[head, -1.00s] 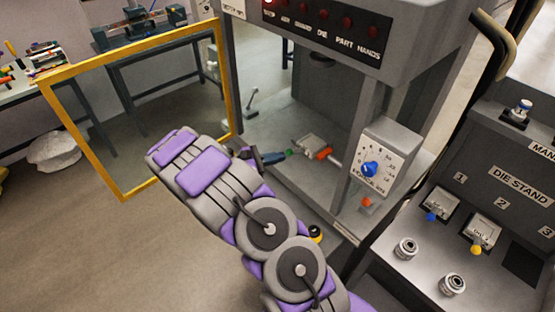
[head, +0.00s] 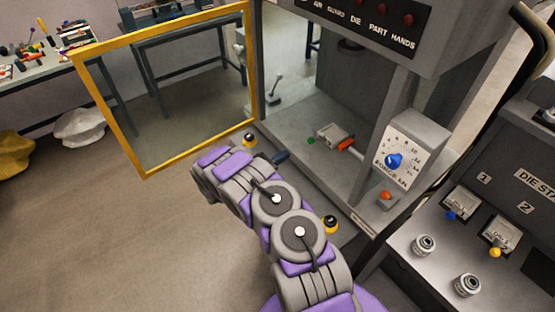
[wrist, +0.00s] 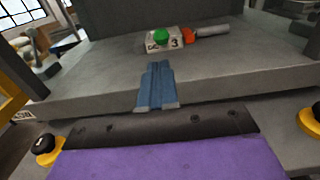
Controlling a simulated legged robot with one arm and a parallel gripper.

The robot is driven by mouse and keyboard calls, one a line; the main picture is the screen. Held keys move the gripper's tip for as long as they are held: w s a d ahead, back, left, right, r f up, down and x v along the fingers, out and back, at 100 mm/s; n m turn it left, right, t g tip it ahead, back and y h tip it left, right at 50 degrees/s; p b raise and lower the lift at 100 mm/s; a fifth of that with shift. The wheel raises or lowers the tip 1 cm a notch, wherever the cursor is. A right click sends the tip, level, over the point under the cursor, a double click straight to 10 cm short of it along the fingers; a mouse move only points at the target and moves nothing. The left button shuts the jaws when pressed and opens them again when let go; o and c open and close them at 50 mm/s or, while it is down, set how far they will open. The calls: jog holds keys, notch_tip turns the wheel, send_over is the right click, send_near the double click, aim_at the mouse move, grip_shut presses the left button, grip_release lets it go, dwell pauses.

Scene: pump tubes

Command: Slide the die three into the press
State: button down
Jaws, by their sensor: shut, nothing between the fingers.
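Die three (head: 332,132) is a small grey block with a green knob and an orange part; it lies on the grey bed of the press (head: 290,122). In the wrist view, die three (wrist: 165,43) shows its "3" label and its green knob faces me, with a grey rod beyond the orange part. My gripper (head: 281,156) is at the front edge of the bed, in front of die three and apart from it. In the wrist view, my gripper (wrist: 157,66) has its blue fingers shut together with nothing between them.
A yellow-framed guard door (head: 133,166) stands open at left. Two yellow-and-black buttons, one left (head: 249,139) and one right (head: 331,223), sit along the press front. A force dial (head: 394,160) is on the right. The die stand (head: 450,262) holds two other dies and metal parts.

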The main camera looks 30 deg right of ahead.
jog(key=d, duration=0.6)
jog(key=d+b, duration=0.1)
jog(key=d, duration=0.2)
jog(key=shift+w+d, duration=0.1)
jog(key=shift+w, duration=0.3)
jog(key=shift+d+b, duration=0.6)
jog(key=shift+d, duration=0.3)
jog(key=shift+a+r, duration=0.15)
